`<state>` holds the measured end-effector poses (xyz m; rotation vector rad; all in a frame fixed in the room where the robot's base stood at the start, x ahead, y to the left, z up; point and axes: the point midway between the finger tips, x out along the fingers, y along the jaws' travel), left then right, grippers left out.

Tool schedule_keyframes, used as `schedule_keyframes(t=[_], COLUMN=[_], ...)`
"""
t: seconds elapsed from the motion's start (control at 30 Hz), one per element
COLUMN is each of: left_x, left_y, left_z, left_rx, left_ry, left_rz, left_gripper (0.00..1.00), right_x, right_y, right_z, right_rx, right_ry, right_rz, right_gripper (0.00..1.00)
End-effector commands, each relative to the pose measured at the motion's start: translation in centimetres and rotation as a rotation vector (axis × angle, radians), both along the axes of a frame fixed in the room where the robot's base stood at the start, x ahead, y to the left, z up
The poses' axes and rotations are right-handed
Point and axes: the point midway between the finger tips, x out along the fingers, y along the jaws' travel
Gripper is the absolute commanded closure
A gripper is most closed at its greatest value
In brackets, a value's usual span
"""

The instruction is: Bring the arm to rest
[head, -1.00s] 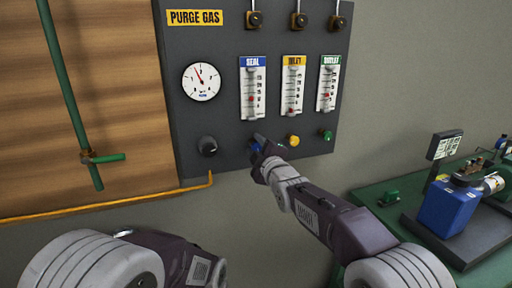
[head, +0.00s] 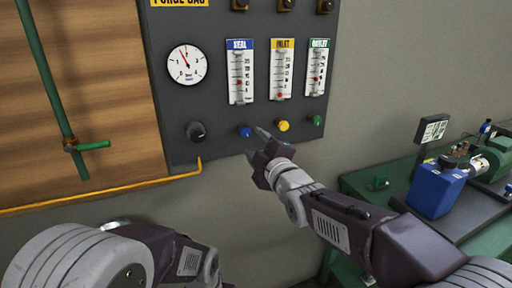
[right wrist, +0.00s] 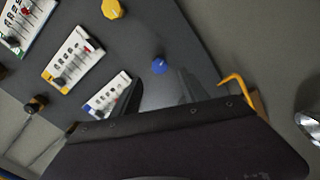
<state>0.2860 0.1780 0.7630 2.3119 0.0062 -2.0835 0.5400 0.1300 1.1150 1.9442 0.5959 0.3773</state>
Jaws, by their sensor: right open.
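My right gripper (head: 257,143) is open and empty in the head view, just below the blue knob (head: 245,131) on the dark purge gas panel (head: 215,110). In the right wrist view the blue knob (right wrist: 159,66) stands clear beyond the fingers, with a gap between. The right arm reaches in from the lower right. My left arm shows at the lower left of the head view, but its gripper is not visible.
The panel holds a gauge (head: 187,64), three flowmeters, a black knob (head: 196,131), a yellow knob (head: 283,126) and a green knob (head: 316,119). A yellow pipe (head: 100,195) runs below at left. A green bench (head: 360,185) with a blue container (head: 437,190) stands at right.

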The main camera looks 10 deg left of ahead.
Motion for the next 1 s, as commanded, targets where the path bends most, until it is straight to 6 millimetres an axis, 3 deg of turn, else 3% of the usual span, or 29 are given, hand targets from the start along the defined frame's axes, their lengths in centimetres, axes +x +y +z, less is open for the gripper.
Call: schedule_keyframes(t=[0.27,0.33,0.37,0.47,0.5,0.57,0.7,0.83,0.9,1.0], left_x=[0.0,0.0,0.0,0.0,0.0,0.0,0.0,0.0,0.0,0.0], left_y=[0.0,0.0,0.0,0.0,0.0,0.0,0.0,0.0,0.0,0.0], left_z=[0.0,0.0,0.0,0.0,0.0,0.0,0.0,0.0,0.0,0.0], left_rx=[0.000,0.000,0.000,0.000,0.000,0.000,0.000,0.000,0.000,0.000], left_ry=[0.000,0.000,0.000,0.000,0.000,0.000,0.000,0.000,0.000,0.000], left_rz=[0.000,0.000,0.000,0.000,0.000,0.000,0.000,0.000,0.000,0.000], left_gripper=[0.41,0.41,0.41,0.41,0.41,0.41,0.41,0.41,0.41,0.41], right_x=[-0.1,0.5,1.0,3.3,3.9,4.0,0.8,-5.5,-9.3,-14.6], right_y=[-0.1,-0.9,-1.9,-7.9,-11.2,-15.6,-23.8,-28.7,-30.1,-31.0], right_z=[0.0,0.1,0.3,0.2,-1.5,-5.1,-15.0,-23.6,-27.1,-30.8], right_rx=[0.000,0.000,0.002,0.000,-0.017,-0.036,0.024,0.143,0.210,0.295], right_ry=[0.000,0.000,-0.003,0.002,0.039,0.145,0.497,0.848,1.014,1.219], right_rz=[-0.001,-0.018,-0.036,-0.149,-0.208,-0.287,-0.469,-0.650,-0.745,-0.874], right_gripper=[0.48,0.48,0.48,0.48,0.48,0.48,0.48,0.48,0.48,0.48])
